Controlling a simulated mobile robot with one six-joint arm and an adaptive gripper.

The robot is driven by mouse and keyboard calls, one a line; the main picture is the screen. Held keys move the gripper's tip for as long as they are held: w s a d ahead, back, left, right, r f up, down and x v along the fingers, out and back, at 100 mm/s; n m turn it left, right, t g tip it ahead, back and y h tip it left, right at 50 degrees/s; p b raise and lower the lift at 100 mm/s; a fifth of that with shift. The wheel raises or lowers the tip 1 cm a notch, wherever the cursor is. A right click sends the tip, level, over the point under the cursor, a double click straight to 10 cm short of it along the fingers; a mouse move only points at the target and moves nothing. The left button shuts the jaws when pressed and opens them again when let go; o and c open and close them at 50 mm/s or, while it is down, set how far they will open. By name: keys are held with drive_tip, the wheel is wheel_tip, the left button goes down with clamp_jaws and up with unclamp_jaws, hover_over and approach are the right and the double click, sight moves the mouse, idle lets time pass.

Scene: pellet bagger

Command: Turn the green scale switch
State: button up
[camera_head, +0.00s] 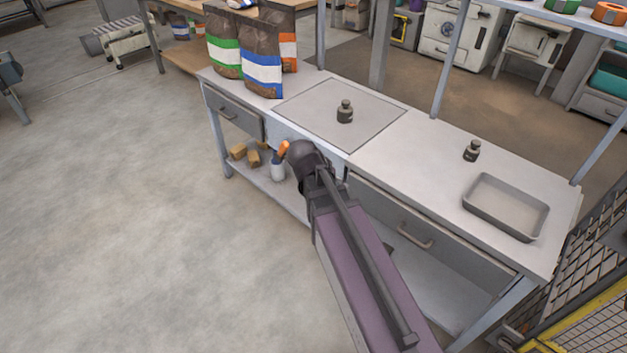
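I see no green switch in this view; part of the bench front is hidden behind my arm. A flat square plate (315,118), which looks like the scale's pan, is set in the bench top. A small dark weight (345,112) stands upright on it. The dark rounded end of my arm (304,158) is in front of the bench's front edge, below and left of the plate. No fingers can be made out there, so I cannot tell whether my gripper is open or shut.
Several striped pellet bags (262,65) stand at the bench's back left. A second weight (472,151) and a metal tray (505,207) are on the right. Drawers (420,232) are in the bench front. A cup (277,170) and blocks (253,158) sit below.

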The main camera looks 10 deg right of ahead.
drive_tip(key=w+a+f+m+t+h+b, duration=0.6)
drive_tip(key=w+a+f+b, duration=0.6)
drive_tip(key=b, duration=1.4)
drive_tip(key=w+t+h, duration=0.1)
drive_tip(key=t+h, duration=0.1)
drive_tip(key=shift+a+f+t+b, duration=0.2)
drive_tip(key=shift+a+t+b, duration=0.1)
drive_tip(key=shift+a+t, duration=0.1)
drive_tip(key=shift+d, duration=0.1)
drive_tip(key=x, duration=1.4)
drive_tip(key=shift+s, duration=0.1)
